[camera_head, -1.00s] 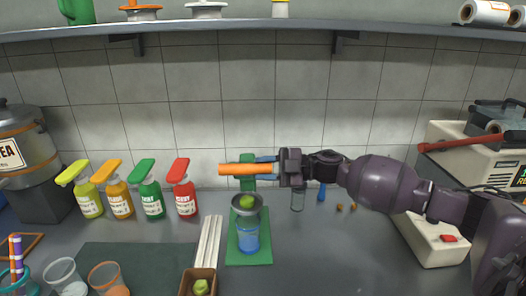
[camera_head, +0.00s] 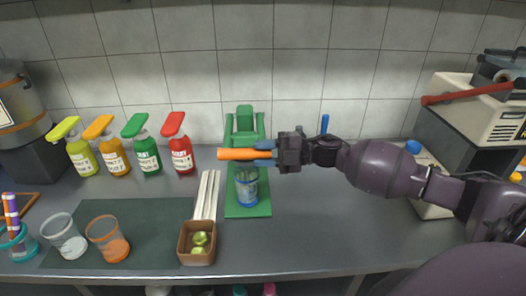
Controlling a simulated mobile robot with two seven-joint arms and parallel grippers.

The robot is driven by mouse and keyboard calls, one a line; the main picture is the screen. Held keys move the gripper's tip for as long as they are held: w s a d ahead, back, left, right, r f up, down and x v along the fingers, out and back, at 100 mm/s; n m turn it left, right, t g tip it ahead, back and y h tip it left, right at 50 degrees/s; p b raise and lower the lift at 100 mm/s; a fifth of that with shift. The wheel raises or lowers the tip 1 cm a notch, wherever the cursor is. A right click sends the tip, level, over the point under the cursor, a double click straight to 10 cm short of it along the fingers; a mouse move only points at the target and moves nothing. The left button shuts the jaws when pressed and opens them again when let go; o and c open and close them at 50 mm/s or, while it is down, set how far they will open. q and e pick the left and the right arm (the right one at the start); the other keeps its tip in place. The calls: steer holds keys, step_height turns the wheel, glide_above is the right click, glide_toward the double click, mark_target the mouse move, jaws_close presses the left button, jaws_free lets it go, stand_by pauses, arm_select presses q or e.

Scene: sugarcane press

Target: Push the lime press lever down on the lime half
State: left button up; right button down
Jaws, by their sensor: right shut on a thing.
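The green lime press (camera_head: 245,115) stands on its green base near the back wall, with a clear cup (camera_head: 246,188) holding blue in its lower part. The press lever's orange handle (camera_head: 232,154) lies crosswise just above the cup. My right gripper (camera_head: 266,152) is shut on the right end of this handle, coming in from the right. The lime half is hidden behind the handle and gripper. My left gripper is not in view.
A brown box (camera_head: 184,246) with green limes stands in front, left of the press. White sticks (camera_head: 206,194) lie beside it. Several pump bottles (camera_head: 181,155) line the back left. Two cups (camera_head: 107,240) stand on a dark mat (camera_head: 150,215). The counter right of the press is mostly clear.

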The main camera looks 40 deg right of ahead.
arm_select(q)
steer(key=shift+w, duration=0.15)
arm_select(e)
steer(key=shift+f, duration=0.45)
steer(key=c, duration=0.9)
jaws_free()
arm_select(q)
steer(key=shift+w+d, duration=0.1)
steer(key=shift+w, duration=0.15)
arm_select(e)
steer(key=shift+o, duration=0.5)
steer(key=shift+w+d, duration=0.1)
steer(key=shift+w, duration=0.05)
steer(key=shift+r, duration=0.15)
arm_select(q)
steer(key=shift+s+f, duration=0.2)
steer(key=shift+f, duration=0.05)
arm_select(e)
steer(key=v, duration=1)
steer(key=shift+s+d, duration=0.3)
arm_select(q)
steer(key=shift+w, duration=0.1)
